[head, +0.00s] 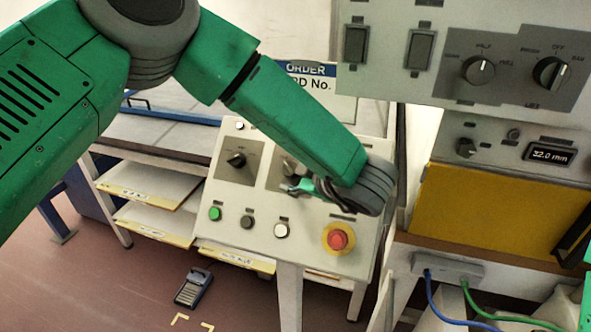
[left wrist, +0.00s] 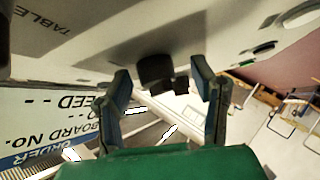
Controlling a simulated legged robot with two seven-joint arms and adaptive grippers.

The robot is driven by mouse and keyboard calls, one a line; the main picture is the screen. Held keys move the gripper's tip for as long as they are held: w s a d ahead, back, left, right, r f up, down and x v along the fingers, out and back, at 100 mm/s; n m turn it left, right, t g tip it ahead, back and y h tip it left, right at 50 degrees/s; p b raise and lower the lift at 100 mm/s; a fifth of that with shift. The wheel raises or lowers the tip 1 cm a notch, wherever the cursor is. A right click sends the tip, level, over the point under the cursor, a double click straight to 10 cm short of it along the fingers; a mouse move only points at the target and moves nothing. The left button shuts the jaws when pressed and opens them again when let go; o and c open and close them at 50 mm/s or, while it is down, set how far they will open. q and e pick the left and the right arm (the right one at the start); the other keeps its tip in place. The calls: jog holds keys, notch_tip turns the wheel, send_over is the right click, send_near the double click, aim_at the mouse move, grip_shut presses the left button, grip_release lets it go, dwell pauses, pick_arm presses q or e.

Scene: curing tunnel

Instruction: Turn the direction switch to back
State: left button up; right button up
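A sloped pale control panel (head: 229,185) stands mid-picture in the head view. It carries a black rotary knob (head: 237,160) on a grey plate and a second knob (head: 288,168), partly hidden by my left gripper (head: 294,187). I cannot read which is the direction switch. In the left wrist view, a dark knob (left wrist: 155,72) lies between the two spread fingers of my left gripper (left wrist: 160,80). The fingers stand apart from each other, with gaps to the knob; its exact depth between the tips is unclear. My right gripper is not in view.
Below the knobs are a green button (head: 215,213), a dark button (head: 247,221), a white button (head: 281,230) and a red emergency stop (head: 338,238) on yellow. A larger switch cabinet (head: 440,85) stands at the right.

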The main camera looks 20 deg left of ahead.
pick_arm(q)
jog(key=shift+w+r, duration=0.1)
jog(key=shift+r, duration=0.05)
jog(key=shift+s+d+r, duration=0.15)
jog(key=shift+s+d, duration=0.05)
jog(key=v, duration=1.1)
jog(key=shift+d, duration=0.2)
jog(key=shift+s, duration=0.1)
